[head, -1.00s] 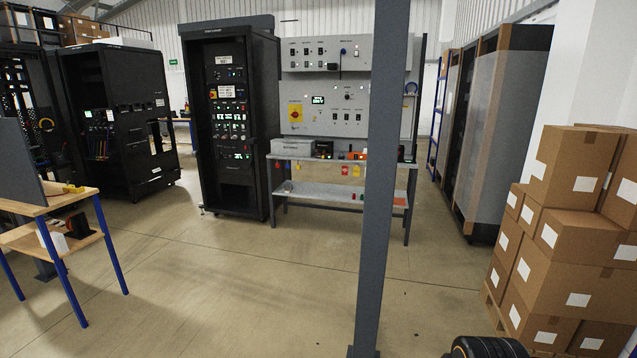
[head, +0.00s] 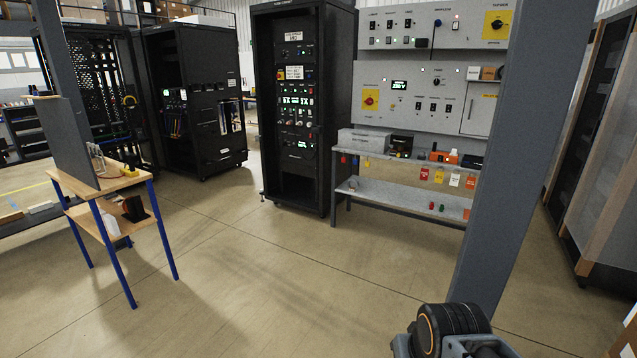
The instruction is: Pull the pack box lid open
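A light grey, low box with a flat top (head: 365,141) stands at the left end of the grey workbench (head: 347,190). It may be the pack box, but its lettering is too small to read. Its top looks closed, and I cannot make out a lid seam or handle. Part of my own arm, a dark rounded joint, shows at the bottom right, well short of the bench. My gripper is not in view.
A grey post (head: 520,150) rises at the right, between me and the bench's right end. A tall black rack (head: 340,110) stands left of the bench. A blue-legged wooden table (head: 100,183) is at the left. The floor (head: 270,270) in the middle is clear.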

